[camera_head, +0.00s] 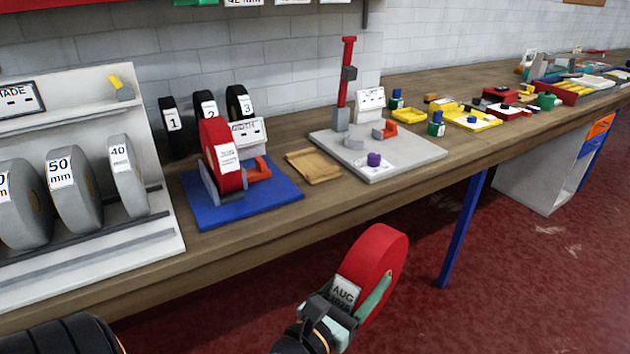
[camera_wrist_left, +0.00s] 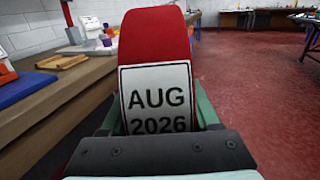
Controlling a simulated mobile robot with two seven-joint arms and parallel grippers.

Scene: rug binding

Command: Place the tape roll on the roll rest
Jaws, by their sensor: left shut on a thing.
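A thick red tape roll (camera_head: 383,257) with a white label reading AUG stands upright in my left gripper (camera_head: 354,303), in front of the bench and above the floor. In the left wrist view the roll (camera_wrist_left: 152,38) fills the middle, its label reading AUG 2026, with teal fingers of the gripper (camera_wrist_left: 158,115) shut on either side. A second red roll (camera_head: 218,148) stands in a grey holder on a blue base (camera_head: 250,208) on the bench. No part is clearly marked as the roll rest, so I cannot tell which it is. My right gripper is not seen.
The wooden bench (camera_head: 330,195) runs from lower left to upper right. A white rack (camera_head: 85,90) with grey rolls stands at left. A brown pad (camera_head: 314,166) and a grey plate (camera_head: 405,155) with a red post (camera_head: 346,70) lie right of the blue base.

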